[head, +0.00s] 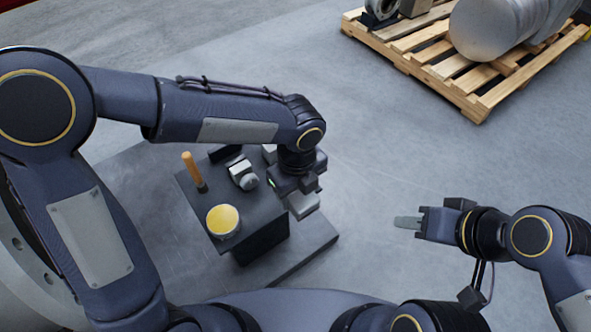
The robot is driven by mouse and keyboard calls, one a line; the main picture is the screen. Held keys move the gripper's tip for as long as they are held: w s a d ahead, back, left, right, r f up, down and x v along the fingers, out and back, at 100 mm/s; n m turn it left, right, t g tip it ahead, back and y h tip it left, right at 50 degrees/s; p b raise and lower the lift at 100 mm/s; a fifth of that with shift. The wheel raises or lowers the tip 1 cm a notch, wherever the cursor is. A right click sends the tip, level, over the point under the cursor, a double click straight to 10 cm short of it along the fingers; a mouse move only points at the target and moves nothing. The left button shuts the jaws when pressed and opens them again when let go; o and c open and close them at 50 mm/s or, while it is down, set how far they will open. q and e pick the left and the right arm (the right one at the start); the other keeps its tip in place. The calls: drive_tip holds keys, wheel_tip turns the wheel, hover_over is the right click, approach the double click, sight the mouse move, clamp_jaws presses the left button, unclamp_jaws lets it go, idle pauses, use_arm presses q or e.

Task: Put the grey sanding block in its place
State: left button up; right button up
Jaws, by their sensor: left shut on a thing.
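My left gripper (301,190) points down at the right edge of a dark stand top (222,190). It is shut on a pale grey block (304,206), seen just under the fingers, which looks like the grey sanding block. The block is partly hidden by the gripper, and I cannot tell whether it touches the stand. My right gripper (408,222) is out to the right over bare floor, apart from the stand. Its fingers are seen edge-on, so their opening does not show. No marked place for the block can be made out.
The stand top carries a tool with an orange handle (192,169), a yellow-topped round tin (223,221) and a grey-white fitting (243,175). A wide grey base plate (310,240) lies below. A loaded wooden pallet (430,60) is at the back right. The floor between is clear.

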use_arm(q)
drive_tip(key=w+f, duration=0.2)
drive_tip(key=w, duration=0.1)
drive_tip(key=w+f+b, duration=0.1)
drive_tip(key=w+f, duration=0.2)
drive_tip(key=w, duration=0.1)
drive_tip(key=w+f, duration=0.3)
drive_tip(key=w, duration=0.1)
drive_tip(key=shift+w+a+f+b, duration=0.2)
drive_tip(key=shift+w+b, duration=0.05)
drive_tip(key=shift+b, duration=0.05)
drive_tip(key=shift+w+f, duration=0.15)
drive_tip(key=shift+w+f+b, duration=0.15)
drive_tip(key=shift+f+b, duration=0.05)
drive_tip(key=shift+f, duration=0.7)
drive_tip(key=shift+w+f+b, duration=0.1)
drive_tip(key=shift+f+b, duration=0.05)
drive_tip(key=shift+f, duration=0.75)
drive_tip(key=shift+f, duration=0.1)
drive_tip(key=o, duration=0.9)
